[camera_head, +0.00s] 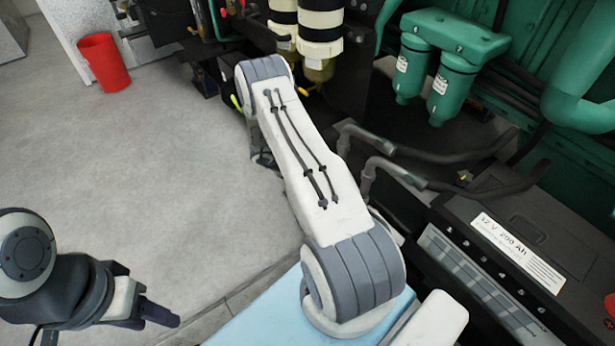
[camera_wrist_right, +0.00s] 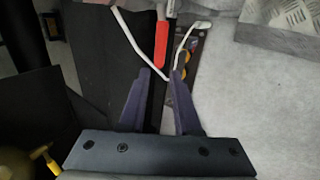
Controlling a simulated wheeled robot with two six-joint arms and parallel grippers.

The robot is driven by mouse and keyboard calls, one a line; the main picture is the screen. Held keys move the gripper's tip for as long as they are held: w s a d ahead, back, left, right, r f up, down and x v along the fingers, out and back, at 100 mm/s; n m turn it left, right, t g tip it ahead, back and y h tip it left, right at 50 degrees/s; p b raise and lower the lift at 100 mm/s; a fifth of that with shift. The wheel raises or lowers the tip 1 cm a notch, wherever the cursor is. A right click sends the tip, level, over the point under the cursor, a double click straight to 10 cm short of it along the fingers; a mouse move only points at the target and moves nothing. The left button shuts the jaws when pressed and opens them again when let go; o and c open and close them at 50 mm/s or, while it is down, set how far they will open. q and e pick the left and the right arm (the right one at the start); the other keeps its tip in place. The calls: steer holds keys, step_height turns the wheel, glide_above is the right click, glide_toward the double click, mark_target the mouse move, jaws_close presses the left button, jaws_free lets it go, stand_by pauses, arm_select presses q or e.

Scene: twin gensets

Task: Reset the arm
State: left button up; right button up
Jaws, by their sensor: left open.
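My left gripper (camera_head: 150,312) is at the lower left of the head view, seen from the side, over the grey floor. It is open and holds nothing I can see. My right arm (camera_head: 315,185) stretches from the bottom middle up toward the dark engine parts. Its gripper is hidden in the head view. In the right wrist view, my right gripper (camera_wrist_right: 162,76) has its two dark fingers apart. A red-handled item (camera_wrist_right: 161,45) and a bent white rod or cable (camera_wrist_right: 128,35) lie beyond the fingertips; I cannot tell whether the white piece touches them.
A battery (camera_head: 520,245) marked 12 V 200 Ah stands right of my right arm, with dark hoses (camera_head: 450,155) close by. Green filters (camera_head: 450,85) and yellow-bottomed filters (camera_head: 318,68) are behind. A red bin (camera_head: 105,62) stands far left. The left floor (camera_head: 150,170) is clear.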

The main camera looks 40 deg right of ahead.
steer(key=shift+a+r, duration=0.25)
steer(key=shift+r, duration=0.1)
stand_by(0.3)
